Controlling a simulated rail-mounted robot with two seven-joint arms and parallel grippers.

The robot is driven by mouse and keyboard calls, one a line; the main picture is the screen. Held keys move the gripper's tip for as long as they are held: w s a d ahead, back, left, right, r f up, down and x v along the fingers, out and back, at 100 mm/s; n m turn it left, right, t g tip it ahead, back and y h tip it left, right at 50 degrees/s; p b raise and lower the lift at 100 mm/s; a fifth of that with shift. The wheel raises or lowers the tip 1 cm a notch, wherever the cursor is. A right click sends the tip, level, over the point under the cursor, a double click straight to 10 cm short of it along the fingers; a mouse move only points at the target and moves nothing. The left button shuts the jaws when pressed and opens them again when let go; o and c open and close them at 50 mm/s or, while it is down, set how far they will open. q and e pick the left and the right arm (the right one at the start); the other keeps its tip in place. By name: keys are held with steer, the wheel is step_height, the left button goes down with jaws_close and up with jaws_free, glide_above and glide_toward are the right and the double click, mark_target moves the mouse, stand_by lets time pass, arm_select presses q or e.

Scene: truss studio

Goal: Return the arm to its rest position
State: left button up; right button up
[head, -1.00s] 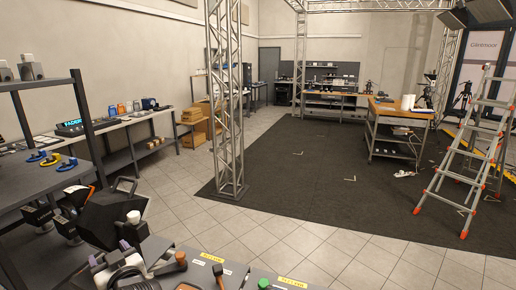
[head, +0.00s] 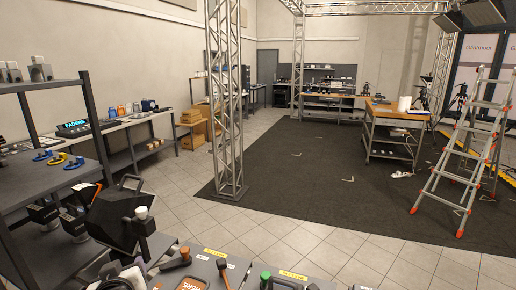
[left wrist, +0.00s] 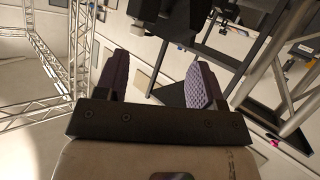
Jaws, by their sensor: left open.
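My left gripper (head: 106,273) is at the bottom left of the head view, low beside the dark shelf rack and partly cut off by the frame edge. In the left wrist view my left gripper (left wrist: 157,72) is open, with its two purple-padded fingers apart and nothing between them. My right gripper is in neither view.
A dark shelf rack (head: 55,84) stands close on the left, with blue and yellow clamps on it. A black angular case (head: 118,217) is beside it. A table with hammers (head: 176,258) lies at the bottom. A truss post (head: 228,150) and ladder (head: 463,165) stand beyond; the dark carpet is largely clear.

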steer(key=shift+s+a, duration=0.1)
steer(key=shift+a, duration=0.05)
arm_select(q)
steer(key=s+d+f+m+g+h, duration=0.1)
steer(key=s+d+f+m+h, duration=0.25)
steer(key=s+f, duration=0.35)
steer(key=s+d+f+m+g+h, duration=0.1)
steer(key=s+d+f+m+h, duration=0.2)
steer(key=s+f, duration=0.45)
steer(key=s+f+g, duration=0.2)
steer(key=s+f, duration=0.4)
steer(key=s, duration=0.1)
steer(key=s+f+m+g, duration=0.1)
steer(key=s+f+g, duration=0.1)
steer(key=s+f, duration=0.4)
steer(key=s+f+m+g+y, duration=0.1)
steer(key=s+f+g, duration=0.2)
steer(key=s+f, duration=0.3)
steer(key=shift+s+d, duration=0.2)
steer(key=shift+s, duration=0.8)
steer(key=shift+s+d, duration=0.2)
steer(key=shift+s, duration=0.75)
step_height(320, 180, up, 34)
steer(key=p, duration=3.3)
steer(key=shift+w+f, duration=0.25)
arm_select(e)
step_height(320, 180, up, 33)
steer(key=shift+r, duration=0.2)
